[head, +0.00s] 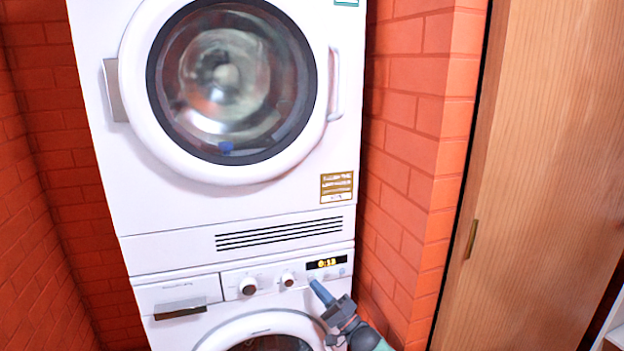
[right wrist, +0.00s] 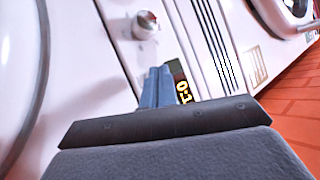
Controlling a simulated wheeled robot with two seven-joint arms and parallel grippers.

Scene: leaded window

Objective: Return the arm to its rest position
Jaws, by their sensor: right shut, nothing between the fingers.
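My right gripper (head: 322,293) is in front of the lower washing machine's control panel (head: 265,283), just below the lit display (head: 327,263). In the right wrist view its blue fingers (right wrist: 157,88) are shut together with nothing between them. The fingertips point at the panel beside a round knob (right wrist: 145,25); I cannot tell whether they touch the panel. In the head view two knobs show left of the gripper, one of them here (head: 288,280). The display glows yellow and is partly hidden by the fingers in the wrist view. My left gripper is not in view.
An upper machine with a round glass door (head: 232,78) stands on the lower one, whose door (head: 268,330) is cut off by the frame. Red brick walls (head: 412,130) stand close on both sides. A wooden door (head: 540,170) is at the right.

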